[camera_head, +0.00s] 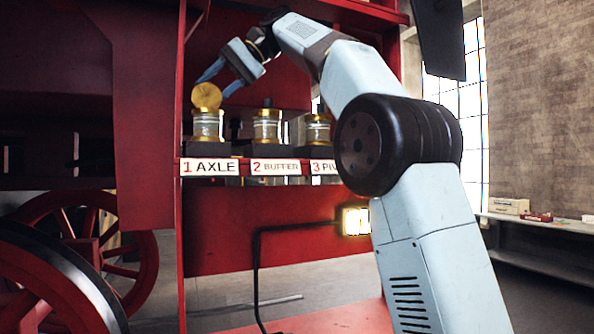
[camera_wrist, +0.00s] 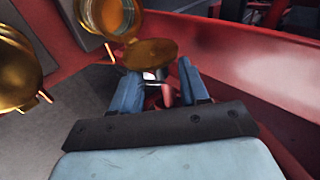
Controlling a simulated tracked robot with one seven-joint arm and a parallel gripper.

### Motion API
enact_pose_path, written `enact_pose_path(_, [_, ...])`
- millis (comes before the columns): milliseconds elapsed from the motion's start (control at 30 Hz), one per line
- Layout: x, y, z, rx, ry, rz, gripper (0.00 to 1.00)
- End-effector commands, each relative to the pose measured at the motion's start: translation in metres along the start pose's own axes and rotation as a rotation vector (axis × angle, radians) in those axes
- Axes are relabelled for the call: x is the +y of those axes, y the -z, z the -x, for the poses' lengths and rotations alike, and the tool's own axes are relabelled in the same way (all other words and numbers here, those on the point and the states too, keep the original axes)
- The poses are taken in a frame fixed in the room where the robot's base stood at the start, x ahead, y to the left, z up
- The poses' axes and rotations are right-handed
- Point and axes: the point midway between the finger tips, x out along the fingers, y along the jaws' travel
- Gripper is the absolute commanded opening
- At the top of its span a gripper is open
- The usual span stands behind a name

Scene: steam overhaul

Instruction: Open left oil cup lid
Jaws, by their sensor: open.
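The left oil cup (camera_head: 208,125) is a glass cup with brass rims above the "1 AXLE" label. Its round brass lid (camera_head: 206,95) stands raised on edge above the cup. In the wrist view the lid (camera_wrist: 152,54) hangs out to the side of the open cup (camera_wrist: 112,14), which shows orange inside. My gripper (camera_head: 212,76) is beside the lid in the head view. In the wrist view my gripper's blue fingers (camera_wrist: 160,80) are apart, with the lid's edge near their tips. I cannot tell whether a finger touches the lid.
The "2 BUFFER" cup (camera_head: 267,126) and the third cup (camera_head: 317,130) stand to the right on the same red shelf, with their lids down. Another brass cup (camera_wrist: 14,70) is at the left of the wrist view. A red wall (camera_wrist: 235,55) runs close along the right.

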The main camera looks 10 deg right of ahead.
Motion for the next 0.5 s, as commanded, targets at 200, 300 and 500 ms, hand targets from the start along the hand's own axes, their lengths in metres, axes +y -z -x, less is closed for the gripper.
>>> enact_pose_path(200, [-0.002, -0.009, 0.002, 0.080, 0.005, 0.080, 0.44])
enact_pose_path(300, [-0.003, -0.013, 0.003, 0.118, 0.007, 0.119, 0.44])
enact_pose_path(500, [-0.004, -0.020, 0.004, 0.197, 0.012, 0.199, 0.44])
